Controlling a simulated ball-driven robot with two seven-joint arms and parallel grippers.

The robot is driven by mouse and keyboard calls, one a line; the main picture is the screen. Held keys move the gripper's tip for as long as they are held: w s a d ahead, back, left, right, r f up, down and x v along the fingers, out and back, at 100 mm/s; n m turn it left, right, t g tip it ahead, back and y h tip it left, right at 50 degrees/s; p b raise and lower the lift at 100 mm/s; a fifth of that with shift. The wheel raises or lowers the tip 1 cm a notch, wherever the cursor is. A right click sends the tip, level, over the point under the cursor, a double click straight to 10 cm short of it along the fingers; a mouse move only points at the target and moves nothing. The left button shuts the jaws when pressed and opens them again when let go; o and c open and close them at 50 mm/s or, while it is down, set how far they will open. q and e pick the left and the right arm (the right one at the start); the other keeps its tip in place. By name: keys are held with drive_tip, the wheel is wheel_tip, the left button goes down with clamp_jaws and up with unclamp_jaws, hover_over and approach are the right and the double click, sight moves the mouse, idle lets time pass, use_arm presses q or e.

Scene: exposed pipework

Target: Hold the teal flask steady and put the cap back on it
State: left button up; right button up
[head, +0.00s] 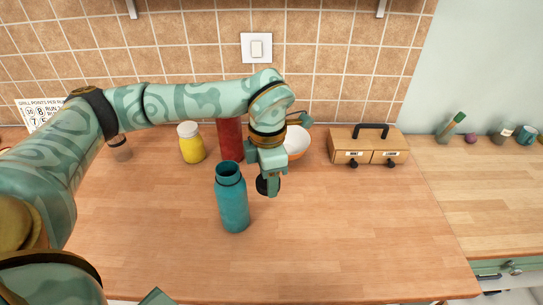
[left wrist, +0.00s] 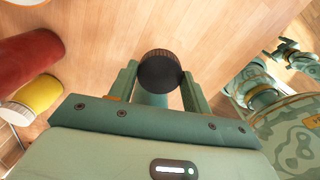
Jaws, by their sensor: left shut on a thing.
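The teal flask (head: 233,203) stands upright on the wooden counter, its dark mouth uncovered. My left gripper (head: 269,184) points down just right of the flask's mouth in the head view and is shut on the round black cap (head: 262,186). The cap looks apart from the flask. In the left wrist view the cap (left wrist: 159,71) sits between the two fingers of my left gripper (left wrist: 157,80), its ridged edge showing. A teal surface shows partly below it; I cannot tell whether this is the flask. No gripper holds the flask. My right gripper cannot be made out.
Behind the flask stand a yellow jar with a white lid (head: 192,144), a red cylinder (head: 231,139) and an orange-and-white bowl (head: 296,141), partly hidden by my arm. A wooden two-drawer box (head: 368,145) is at the back right.

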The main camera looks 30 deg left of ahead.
use_arm(q)
drive_tip(key=s+d+m, duration=0.2)
drive_tip(key=s+m, duration=0.1)
drive_tip(key=m, duration=1)
drive_tip(key=s+d+m, duration=0.2)
drive_tip(key=s+m, duration=0.2)
drive_tip(key=m, duration=1)
drive_tip(key=shift+r, duration=0.4)
